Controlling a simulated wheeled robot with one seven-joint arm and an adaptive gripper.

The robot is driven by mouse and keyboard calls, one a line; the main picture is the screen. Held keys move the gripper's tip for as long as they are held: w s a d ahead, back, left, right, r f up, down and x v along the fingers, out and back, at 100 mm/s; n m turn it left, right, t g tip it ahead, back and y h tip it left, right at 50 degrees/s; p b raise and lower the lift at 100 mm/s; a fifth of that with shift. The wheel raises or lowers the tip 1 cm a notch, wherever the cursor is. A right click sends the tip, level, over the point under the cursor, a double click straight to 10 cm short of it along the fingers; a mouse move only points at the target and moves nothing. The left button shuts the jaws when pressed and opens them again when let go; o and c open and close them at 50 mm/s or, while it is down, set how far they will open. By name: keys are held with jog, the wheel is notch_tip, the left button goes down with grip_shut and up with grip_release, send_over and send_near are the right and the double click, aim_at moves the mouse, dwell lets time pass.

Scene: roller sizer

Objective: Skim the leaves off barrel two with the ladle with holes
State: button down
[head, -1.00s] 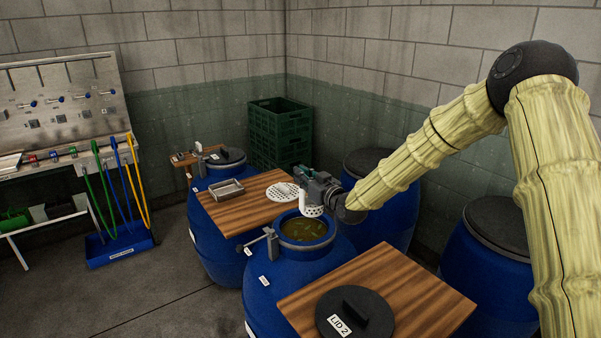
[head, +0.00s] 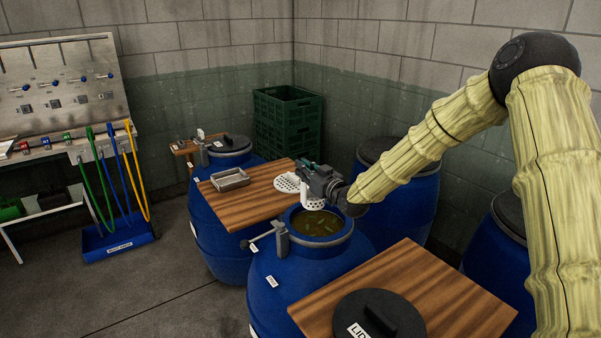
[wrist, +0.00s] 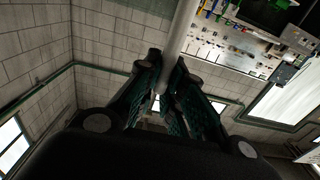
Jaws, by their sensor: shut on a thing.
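Barrel two (head: 275,285) is a blue barrel with its top open. Brownish liquid with several green leaves (head: 317,226) shows inside its rim. My gripper (head: 322,183) is above the barrel's far edge, shut on the white ladle with holes (head: 314,209). The ladle's perforated cup hangs below the gripper and overlaps the far rim in the picture; whether it touches the liquid I cannot tell. In the wrist view, the gripper's dark green pads (wrist: 168,88) are closed around the pale ladle handle (wrist: 182,30).
A wooden board (head: 222,202) behind the barrel holds a metal tray (head: 230,180) and a white perforated disc (head: 286,184). A front board (head: 440,290) holds the black lid 2 (head: 372,325). A clamp (head: 281,240) sits on the barrel's left rim. Green crates (head: 287,122) stand behind.

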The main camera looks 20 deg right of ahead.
aim_at(305, 193)
jog(key=shift+s+d+f+b, duration=0.1)
jog(key=shift+d+f+b, duration=0.2)
jog(key=shift+f, duration=0.55)
jog(key=shift+s+d+f+b, duration=0.1)
jog(key=shift+d+f+b, duration=0.2)
jog(key=shift+f, duration=0.5)
jog(key=shift+s+d+f+b, duration=0.15)
jog(key=shift+f+b, duration=0.2)
jog(key=shift+f, duration=0.5)
jog(key=shift+w+f+b, duration=0.15)
jog(key=shift+f+b, duration=1.55)
jog(key=shift+f, duration=0.75)
jog(key=shift+b+x, duration=0.45)
jog(key=shift+x, duration=0.65)
